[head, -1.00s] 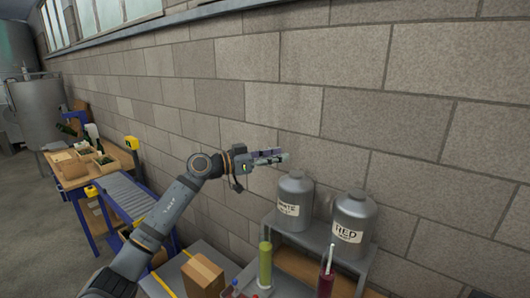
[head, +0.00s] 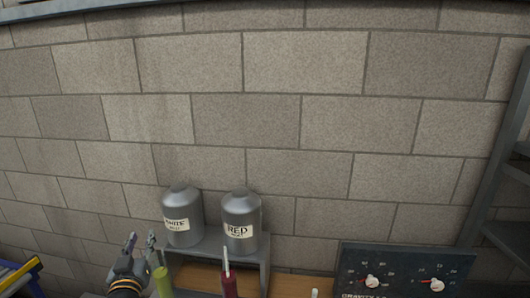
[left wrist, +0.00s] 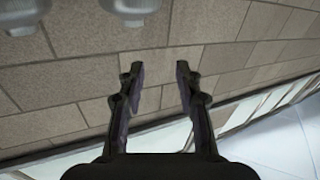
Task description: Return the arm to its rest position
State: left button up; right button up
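My left gripper (head: 141,243) shows at the lower left of the head view, pointing up, beside the WHITE canister. Its two fingers are apart with nothing between them. The left wrist view shows the same gripper (left wrist: 160,70) open and empty, with the block wall behind it. My right gripper is in neither view.
Grey canisters labelled WHITE (head: 182,217) and RED (head: 241,222) stand on a metal shelf (head: 265,250) against the wall. A green bottle (head: 163,282) and a dark red one (head: 229,286) stand in front. A dark dial panel (head: 405,264) is at the lower right.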

pick_arm(q)
jog(key=s+d+f+m+g+h, duration=0.1)
jog(key=s+d+f+m+g, duration=0.15)
jog(key=s+f+g, duration=0.45)
jog(key=s+d+f+m+g+h, duration=0.15)
jog(key=s+d+f, duration=0.25)
jog(key=s+f, duration=0.6)
jog(key=s+d+f+m+g+h, duration=0.1)
jog(key=s+d+f+g+h, duration=0.15)
jog(key=s+f+g, duration=0.6)
notch_tip(320, 180, down, 27)
jog(key=s+a+t+y+b, duration=0.1)
jog(key=s+a+t+b, duration=0.1)
jog(key=b, duration=0.4)
jog(key=s+f+b, duration=0.2)
jog(key=s+f, duration=0.8)
jog(key=f, duration=0.2)
jog(key=s+a+f+g+b, duration=0.1)
jog(key=s+f+b, duration=0.2)
jog(key=s+f, duration=0.7)
notch_tip(320, 180, down, 2)
jog(key=shift+a+f+g, duration=0.15)
jog(key=shift+a+g, duration=0.15)
dwell(1.1)
